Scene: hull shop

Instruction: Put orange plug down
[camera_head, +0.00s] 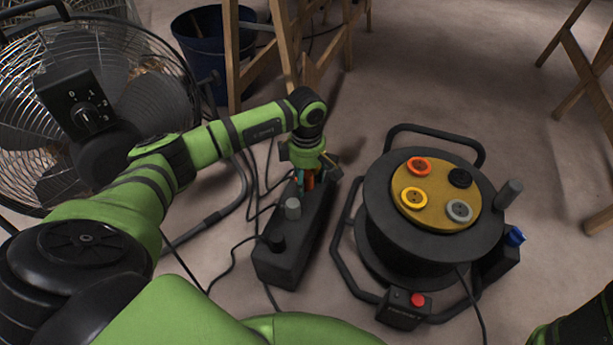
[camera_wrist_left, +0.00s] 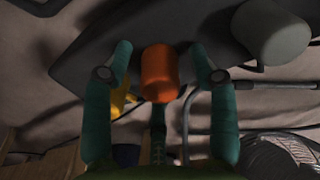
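The orange plug (camera_head: 310,182) stands at the far end of the long black block (camera_head: 290,262), partly hidden under my left gripper (camera_head: 306,180). In the left wrist view the orange plug (camera_wrist_left: 160,72) is between the two green fingers of my left gripper (camera_wrist_left: 161,60). A gap shows on both sides of the plug, so the fingers are open around it. Whether the plug is fully seated on the block is hidden. My right gripper is not in view.
A grey plug (camera_head: 292,208) and a black plug (camera_head: 275,240) stand on the block. A cable reel (camera_head: 375,235) with orange, black, yellow and grey round sockets is to the right. Cables lie left of the block; a fan (camera_head: 150,110) and wooden trestle (camera_head: 232,60) stand behind.

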